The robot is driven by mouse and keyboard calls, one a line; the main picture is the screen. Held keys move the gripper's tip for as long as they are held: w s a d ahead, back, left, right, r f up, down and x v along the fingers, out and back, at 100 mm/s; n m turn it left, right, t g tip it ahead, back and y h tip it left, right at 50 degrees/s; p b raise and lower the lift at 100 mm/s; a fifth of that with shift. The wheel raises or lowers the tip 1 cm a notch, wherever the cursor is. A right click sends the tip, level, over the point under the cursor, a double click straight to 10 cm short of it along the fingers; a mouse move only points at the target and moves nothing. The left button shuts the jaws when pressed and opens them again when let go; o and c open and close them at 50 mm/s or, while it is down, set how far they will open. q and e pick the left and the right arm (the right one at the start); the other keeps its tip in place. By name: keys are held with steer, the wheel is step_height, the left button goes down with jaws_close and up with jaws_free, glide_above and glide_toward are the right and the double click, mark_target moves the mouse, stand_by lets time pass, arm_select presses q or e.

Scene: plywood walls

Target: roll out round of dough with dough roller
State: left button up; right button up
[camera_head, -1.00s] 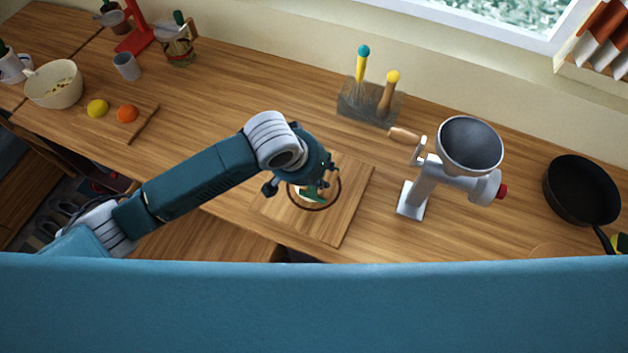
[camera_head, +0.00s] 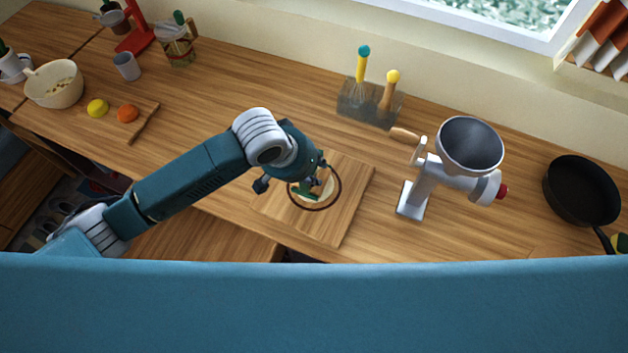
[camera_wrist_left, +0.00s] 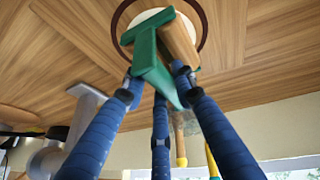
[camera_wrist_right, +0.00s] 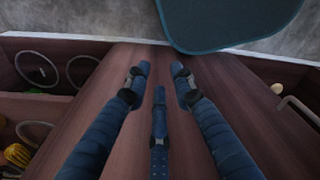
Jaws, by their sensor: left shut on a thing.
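A dough roller with a green handle (camera_wrist_left: 148,62) and a wooden cylinder (camera_wrist_left: 180,42) is held in my left gripper (camera_wrist_left: 158,75), whose fingers are shut on the handle. In the head view my left gripper (camera_head: 314,182) is over the dough, with some green of the roller (camera_head: 305,192) below it. The pale round of dough (camera_head: 326,189) lies inside a dark brown ring (camera_head: 338,194) on a wooden board (camera_head: 350,215). The roller overlaps the dough in the left wrist view; I cannot tell whether they touch. My right gripper (camera_wrist_right: 160,78) is open and empty.
A metal grinder (camera_head: 428,180) stands right of the board, with a black pan (camera_head: 580,190) farther right. A utensil holder (camera_head: 365,103) is behind. A bowl (camera_head: 55,88) and fruits are at the left. The right wrist view shows brown wood and side compartments.

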arm_select(q)
steer(key=shift+w+a+f, duration=0.1)
steer(key=shift+w+a, duration=0.05)
steer(key=shift+a, duration=0.3)
steer(key=shift+w+a+f, duration=0.1)
steer(key=shift+w+a, duration=0.05)
steer(key=shift+a, duration=0.3)
steer(key=shift+s+d+r, duration=0.1)
steer(key=shift+s+d, duration=0.2)
steer(key=shift+d, duration=0.55)
steer(key=shift+s+d, duration=0.35)
steer(key=shift+d, duration=0.45)
steer(key=shift+s+d+r, duration=0.1)
steer(key=shift+s+d, duration=0.2)
steer(key=shift+d, duration=0.55)
steer(key=shift+w+a, duration=0.1)
steer(key=shift+a, duration=0.05)
steer(key=shift+w+a+f, duration=0.1)
steer(key=shift+w+a, duration=0.2)
steer(key=shift+a, duration=0.55)
steer(key=shift+w+a+f, duration=0.1)
steer(key=shift+w+a, duration=0.25)
steer(key=shift+a, duration=0.55)
steer(key=shift+w+a, duration=0.3)
steer(key=shift+a, duration=0.55)
steer(key=shift+d, duration=0.1)
